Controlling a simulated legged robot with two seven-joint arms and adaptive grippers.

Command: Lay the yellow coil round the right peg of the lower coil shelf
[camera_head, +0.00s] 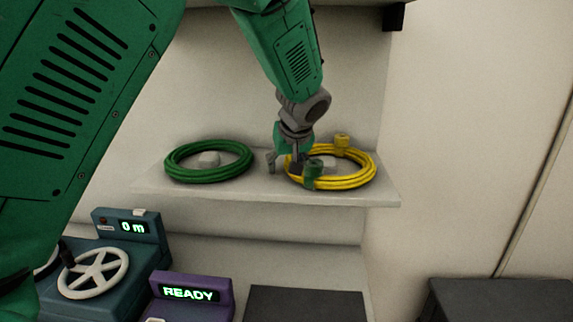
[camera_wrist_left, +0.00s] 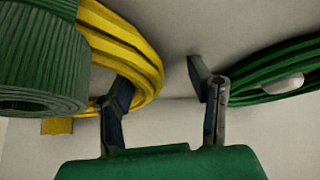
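The yellow coil (camera_head: 358,178) lies flat on the right part of the lower coil shelf (camera_head: 240,194). A pale peg (camera_head: 329,162) shows inside its ring, so the coil lies around the right peg. The coil has a green grip (camera_head: 313,174) at its front and a yellow block (camera_head: 342,142) at its back. My left gripper (camera_head: 283,164) is low at the coil's left side, fingers apart. In the left wrist view the yellow coil (camera_wrist_left: 140,60) passes by one finger of my left gripper (camera_wrist_left: 158,80), and the other finger is clear of it. My right gripper is not in view.
A green coil (camera_head: 180,174) lies around the left peg (camera_head: 208,158), a small gap left of my gripper. Below are a teal unit with a white handwheel (camera_head: 94,273), a purple box reading READY (camera_head: 191,292) and dark surfaces (camera_head: 305,304). A wall is at right.

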